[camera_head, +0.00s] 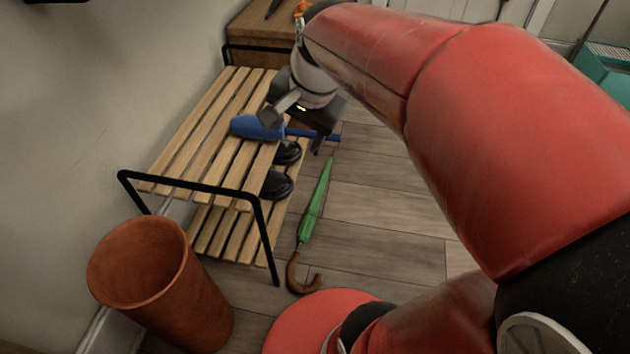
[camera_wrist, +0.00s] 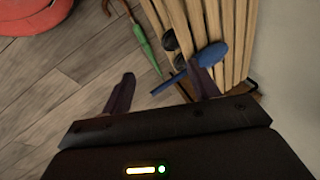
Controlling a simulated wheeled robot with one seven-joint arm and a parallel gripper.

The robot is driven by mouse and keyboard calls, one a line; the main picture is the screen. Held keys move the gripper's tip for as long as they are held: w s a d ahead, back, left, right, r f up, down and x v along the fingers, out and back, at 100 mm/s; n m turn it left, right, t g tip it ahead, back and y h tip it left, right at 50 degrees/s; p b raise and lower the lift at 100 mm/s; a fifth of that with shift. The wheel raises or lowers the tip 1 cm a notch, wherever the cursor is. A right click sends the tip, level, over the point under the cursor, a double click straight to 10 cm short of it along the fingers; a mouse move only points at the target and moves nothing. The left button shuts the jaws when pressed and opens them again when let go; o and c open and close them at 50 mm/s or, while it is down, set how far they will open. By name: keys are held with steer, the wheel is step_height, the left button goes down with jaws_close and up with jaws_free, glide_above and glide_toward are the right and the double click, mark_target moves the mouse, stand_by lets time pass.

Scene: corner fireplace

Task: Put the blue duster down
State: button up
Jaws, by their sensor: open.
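The blue duster (camera_head: 254,127) lies on the top slats of the wooden bench (camera_head: 193,123), its head on the slats and its handle sticking out past the bench's right edge. In the wrist view, the duster's head (camera_wrist: 213,54) is by the right finger, and its thin handle reaches into the gap between the fingers. My gripper (camera_wrist: 162,74) is open, with its fingers wide apart. In the head view, my gripper is over the bench's edge, and my wrist hides part of the duster's surroundings.
A green umbrella (camera_head: 314,205) with a brown hook handle leans or lies beside the bench. Black shoes (camera_head: 277,185) are on the lower shelf. A terracotta pot (camera_head: 140,265) stands at the near left. A wooden cabinet (camera_head: 262,22) is behind. Floor to the right is clear.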

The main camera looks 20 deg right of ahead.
steer(key=s+a+f+n+t+h, duration=0.1)
steer(key=s+f+n, duration=0.1)
steer(key=s+n, duration=0.8)
steer(key=shift+s+a+f+t, duration=0.3)
steer(key=shift+s+f, duration=0.05)
steer(key=shift+s, duration=0.45)
step_height(320, 180, up, 8)
steer(key=p, duration=0.8)
steer(key=shift+o, duration=0.4)
